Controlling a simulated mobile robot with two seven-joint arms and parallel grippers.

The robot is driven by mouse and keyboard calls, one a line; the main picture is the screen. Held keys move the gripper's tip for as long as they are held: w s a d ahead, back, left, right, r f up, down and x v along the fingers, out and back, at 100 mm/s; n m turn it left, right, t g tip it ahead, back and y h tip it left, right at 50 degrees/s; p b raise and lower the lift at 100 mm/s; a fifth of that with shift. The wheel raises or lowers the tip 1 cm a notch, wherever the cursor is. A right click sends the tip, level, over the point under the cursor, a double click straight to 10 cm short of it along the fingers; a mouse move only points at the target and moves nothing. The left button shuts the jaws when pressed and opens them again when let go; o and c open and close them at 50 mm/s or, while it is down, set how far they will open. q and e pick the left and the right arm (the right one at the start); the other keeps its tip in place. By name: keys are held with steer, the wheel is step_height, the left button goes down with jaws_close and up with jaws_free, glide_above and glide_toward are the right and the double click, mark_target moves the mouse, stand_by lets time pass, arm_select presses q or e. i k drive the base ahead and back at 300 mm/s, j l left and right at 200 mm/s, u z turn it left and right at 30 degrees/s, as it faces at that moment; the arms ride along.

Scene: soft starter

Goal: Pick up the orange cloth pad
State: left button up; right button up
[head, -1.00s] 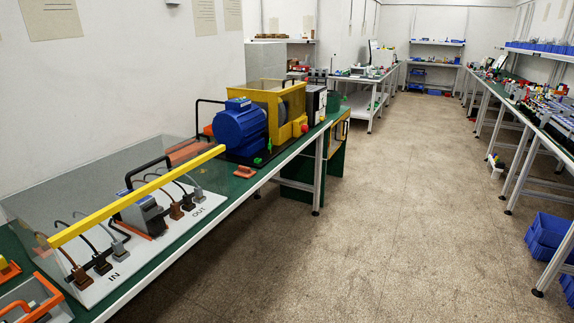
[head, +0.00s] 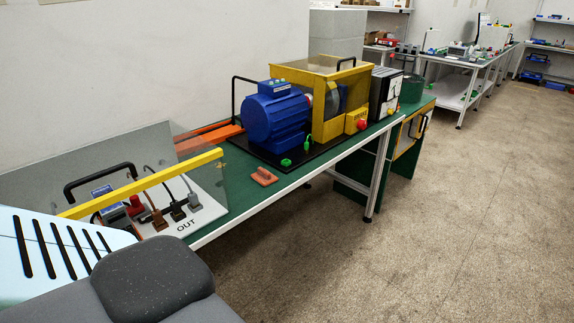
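A small orange pad (head: 264,177) with a raised grip lies flat on the green table top (head: 236,188). It is close to the table's front edge, in front of the blue motor (head: 276,122). Nothing touches it from above and it is fully in sight. Neither of my grippers is in view. A light blue and dark grey part of my own body covers the lower left of the head view.
A clear panel with a yellow bar (head: 165,178) stands over the white OUT board (head: 204,213), left of the pad. A yellow-framed guard (head: 327,78) and a white-faced box (head: 387,97) stand beyond the motor. The floor (head: 400,235) on the right is clear.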

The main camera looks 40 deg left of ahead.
mark_target(263, 177)
steer(key=i+l+u, duration=0.1)
steer(key=i+u, duration=0.3)
steer(key=i, duration=0.15)
steer(key=i+l+u, duration=0.6)
steer(key=i+u, duration=0.15)
steer(key=u, duration=0.15)
steer(key=i+l+u, duration=0.3)
steer(key=u, duration=0.15)
steer(key=i+l+u, duration=0.2)
steer(key=l+u, duration=0.2)
steer(key=l, duration=0.15)
steer(key=i+l+u, duration=0.2)
steer(key=k+l, duration=0.1)
